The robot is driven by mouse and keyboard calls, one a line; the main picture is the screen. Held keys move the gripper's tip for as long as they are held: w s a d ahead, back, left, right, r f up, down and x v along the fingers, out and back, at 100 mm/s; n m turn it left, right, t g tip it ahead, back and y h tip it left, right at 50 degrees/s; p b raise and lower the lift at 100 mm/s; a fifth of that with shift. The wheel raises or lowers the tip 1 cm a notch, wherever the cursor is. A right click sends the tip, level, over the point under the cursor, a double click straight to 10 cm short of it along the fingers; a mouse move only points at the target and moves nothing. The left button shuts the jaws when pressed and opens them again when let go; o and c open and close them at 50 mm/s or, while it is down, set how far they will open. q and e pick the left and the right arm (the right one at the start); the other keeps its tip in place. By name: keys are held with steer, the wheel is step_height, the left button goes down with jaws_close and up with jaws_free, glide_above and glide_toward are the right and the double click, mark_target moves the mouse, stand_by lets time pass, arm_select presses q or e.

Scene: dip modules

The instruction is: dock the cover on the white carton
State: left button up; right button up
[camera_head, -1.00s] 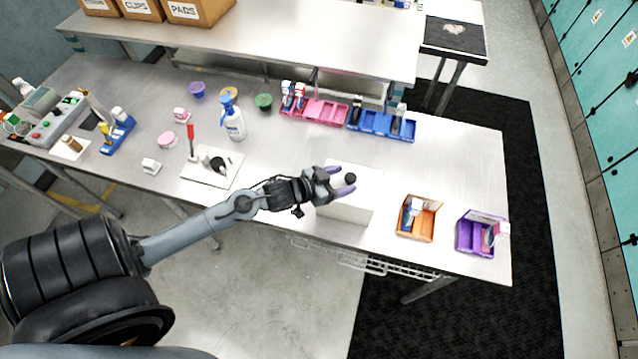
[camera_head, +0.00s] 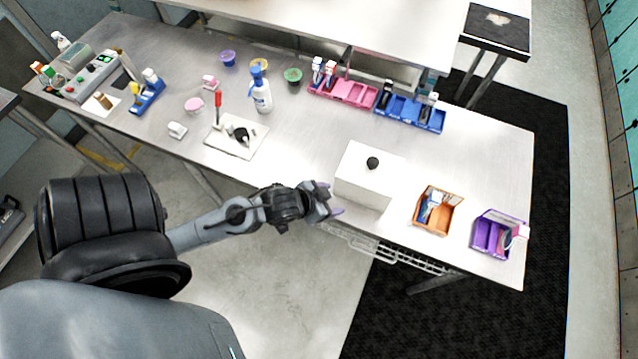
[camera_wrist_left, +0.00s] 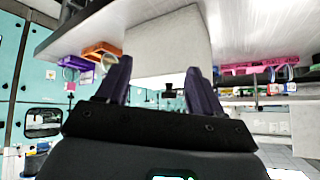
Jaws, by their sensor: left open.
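The white carton (camera_head: 362,190) stands near the front edge of the table, right of centre. A flat white cover (camera_head: 392,166) with a round black knob (camera_head: 372,162) lies on top of it; I cannot tell whether it is fully seated. My left gripper (camera_head: 336,198) is open and empty, just left of the carton at the table's front edge, apart from the knob. In the left wrist view the open purple fingers (camera_wrist_left: 158,85) point toward the carton's pale side (camera_wrist_left: 170,42). My right gripper is not in view.
An orange bin (camera_head: 437,212) and a purple bin (camera_head: 497,236) stand right of the carton. Pink (camera_head: 345,92) and blue (camera_head: 410,112) divided trays lie behind it. A spray bottle (camera_head: 261,92) and a white board (camera_head: 234,138) are left. The table between carton and trays is clear.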

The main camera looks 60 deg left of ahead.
arm_select(q)
steer(key=s+d+m+g, duration=0.1)
steer(key=s+d+g, duration=0.3)
steer(key=s+d, duration=0.3)
steer(key=shift+s+g+h, duration=0.15)
steer(key=shift+g+h, duration=0.25)
step_height(320, 180, up, 13)
steer(key=p, duration=1.2)
steer(key=shift+p, duration=0.35)
